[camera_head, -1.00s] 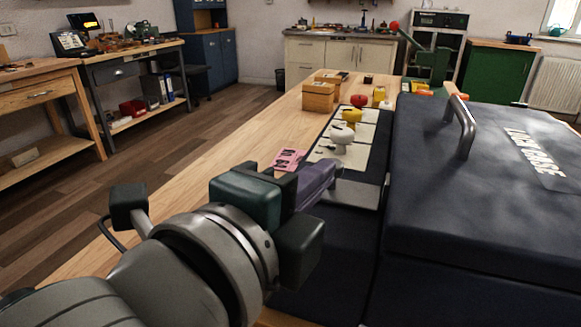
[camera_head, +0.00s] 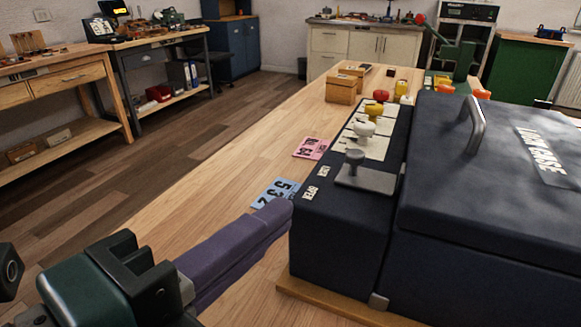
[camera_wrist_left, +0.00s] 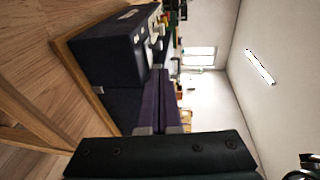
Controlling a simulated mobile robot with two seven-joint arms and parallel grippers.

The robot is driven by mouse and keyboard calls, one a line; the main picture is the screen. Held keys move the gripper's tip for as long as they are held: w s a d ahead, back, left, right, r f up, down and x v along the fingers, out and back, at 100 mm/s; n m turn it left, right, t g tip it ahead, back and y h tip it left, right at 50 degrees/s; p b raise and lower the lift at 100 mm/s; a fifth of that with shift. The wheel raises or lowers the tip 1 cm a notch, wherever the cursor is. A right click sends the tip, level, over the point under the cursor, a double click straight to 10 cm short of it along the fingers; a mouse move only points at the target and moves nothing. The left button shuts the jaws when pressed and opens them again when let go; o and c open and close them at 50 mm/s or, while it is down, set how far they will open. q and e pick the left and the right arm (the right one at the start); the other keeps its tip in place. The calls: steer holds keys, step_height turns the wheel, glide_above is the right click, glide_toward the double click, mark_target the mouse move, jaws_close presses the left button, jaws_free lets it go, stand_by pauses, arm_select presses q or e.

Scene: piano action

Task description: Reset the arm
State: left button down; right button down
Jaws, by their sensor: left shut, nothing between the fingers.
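My left gripper (camera_head: 283,213) is shut and empty, with long purple fingers. In the head view its tips are near the front left corner of the dark case (camera_head: 335,232); I cannot tell if they touch it. In the left wrist view the fingers (camera_wrist_left: 160,80) point toward the same case (camera_wrist_left: 112,52). No separate item in hand shows. My right gripper is out of view.
The case carries a grey knob on a plate (camera_head: 366,178), a white knob (camera_head: 364,129), a yellow knob (camera_head: 374,112) and a red knob (camera_head: 381,96). A blue card (camera_head: 275,192), pink card (camera_head: 311,148) and wooden box (camera_head: 341,90) lie left. A metal handle (camera_head: 476,125) rises on the lid.

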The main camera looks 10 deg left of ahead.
arm_select(q)
steer(key=s+a+r+n+g+y+p, duration=0.2)
steer(key=a+n+g+y+p, duration=0.3)
steer(key=a+n+p, duration=0.55)
steer(key=s+a+r+n+g+y+p, duration=0.3)
steer(key=s+n+g+p, duration=0.35)
steer(key=s+n, duration=0.5)
step_height(320, 180, up, 36)
steer(key=p, duration=3.5)
steer(key=shift+a+m+t+h, duration=0.15)
steer(key=shift+m+t+h, duration=0.15)
steer(key=shift+t+h, duration=0.1)
steer(key=shift+w, duration=0.1)
